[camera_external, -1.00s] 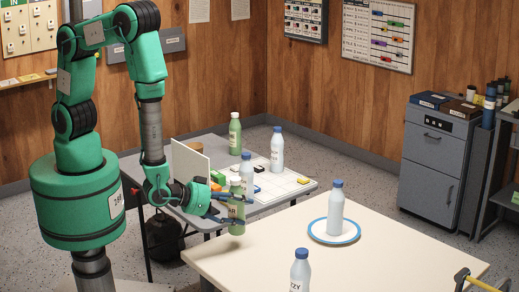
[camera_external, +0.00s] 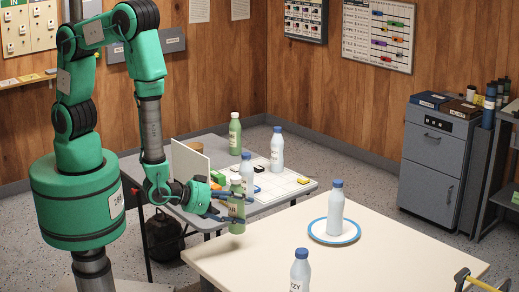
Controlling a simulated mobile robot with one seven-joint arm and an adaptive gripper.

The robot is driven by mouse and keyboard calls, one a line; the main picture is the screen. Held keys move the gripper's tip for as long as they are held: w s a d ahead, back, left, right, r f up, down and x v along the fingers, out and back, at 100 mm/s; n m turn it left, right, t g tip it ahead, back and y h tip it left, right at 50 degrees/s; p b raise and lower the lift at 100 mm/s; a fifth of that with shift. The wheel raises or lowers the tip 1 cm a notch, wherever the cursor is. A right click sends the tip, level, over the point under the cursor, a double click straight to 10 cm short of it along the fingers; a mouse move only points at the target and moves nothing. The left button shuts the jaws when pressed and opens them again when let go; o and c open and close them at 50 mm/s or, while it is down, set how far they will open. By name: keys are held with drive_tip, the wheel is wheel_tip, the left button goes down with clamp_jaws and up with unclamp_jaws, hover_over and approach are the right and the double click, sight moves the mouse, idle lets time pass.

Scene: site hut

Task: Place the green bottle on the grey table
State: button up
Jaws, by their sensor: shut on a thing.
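Another green bottle (camera_external: 234,138) stands at the far side of the grey table. A blue-capped pale bottle (camera_external: 247,170) stands on the grey table, partly hidden behind the held bottle. Another blue-capped bottle (camera_external: 277,152) stands near the back.
The grey table also bears a white gridded board (camera_external: 285,185) with small coloured blocks and an upright pale panel (camera_external: 190,165). The cream table (camera_external: 270,260) holds a bottle (camera_external: 336,208) on a blue-rimmed plate (camera_external: 315,229) and another bottle (camera_external: 300,272) in front.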

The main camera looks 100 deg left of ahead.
wheel_tip(320, 180, up, 23)
drive_tip(key=w+a+n+g+y, duration=0.1)
drive_tip(key=a+n+g+y, duration=0.15)
drive_tip(key=a, duration=1.85)
drive_tip(key=w+a+n+g+y, duration=0.2)
drive_tip(key=a+n, duration=0.1)
drive_tip(key=a, duration=1.7)
drive_tip(key=s+a+n+g+y, duration=0.1)
drive_tip(key=s+a+n+g, duration=0.1)
drive_tip(key=s+a, duration=1.05)
drive_tip(key=s+a+n+g+y, duration=0.25)
drive_tip(key=s+a, duration=0.55)
drive_tip(key=a, duration=1)
wheel_tip(320, 180, down, 18)
drive_tip(key=h, duration=0.1)
drive_tip(key=shift+w+d+b, duration=0.2)
drive_tip(key=shift+w+b, duration=0.05)
drive_tip(key=shift+b, duration=0.05)
drive_tip(key=shift+f, duration=0.1)
wheel_tip(320, 180, down, 6)
drive_tip(key=b, duration=0.1)
drive_tip(key=shift+f, duration=0.15)
